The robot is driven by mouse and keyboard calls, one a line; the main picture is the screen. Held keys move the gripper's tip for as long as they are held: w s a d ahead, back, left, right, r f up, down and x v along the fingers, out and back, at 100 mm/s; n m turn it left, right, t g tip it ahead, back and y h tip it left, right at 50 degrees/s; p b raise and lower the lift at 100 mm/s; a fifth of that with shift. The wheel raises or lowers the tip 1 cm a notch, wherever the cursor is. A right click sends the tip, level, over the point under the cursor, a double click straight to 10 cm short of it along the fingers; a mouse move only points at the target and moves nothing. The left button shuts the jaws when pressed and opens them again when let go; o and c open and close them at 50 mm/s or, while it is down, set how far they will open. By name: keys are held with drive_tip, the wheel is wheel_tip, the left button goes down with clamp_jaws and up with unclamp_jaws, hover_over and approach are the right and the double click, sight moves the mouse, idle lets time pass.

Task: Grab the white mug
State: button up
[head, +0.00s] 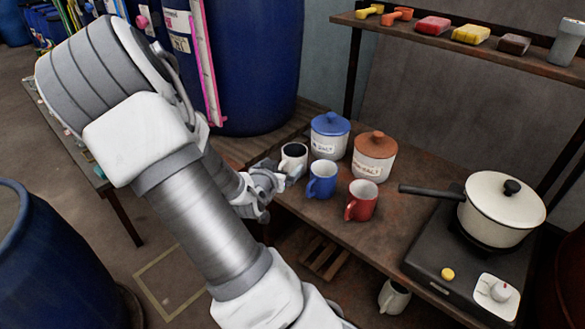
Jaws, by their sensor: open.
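A white mug (294,154) with a dark inside stands upright at the left end of the brown bench. My gripper (281,175) is open and close to the near side of this mug. The fingers hide its lower part, and I cannot tell whether they touch it. A second white mug (394,298) shows below the bench top, partly cut off by the bench edge.
A blue mug (322,180) stands just right of my gripper, and a red mug (361,202) farther right. Behind are a blue-lidded jar (330,137) and a brown-lidded jar (374,158). A white pot (498,208) sits on a hotplate (446,259).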

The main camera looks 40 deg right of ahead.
drive_tip(key=b, duration=0.2)
approach(298, 149)
drive_tip(key=shift+b+x, duration=0.75)
drive_tip(key=shift+x, duration=2.2)
drive_tip(key=c, duration=1.2)
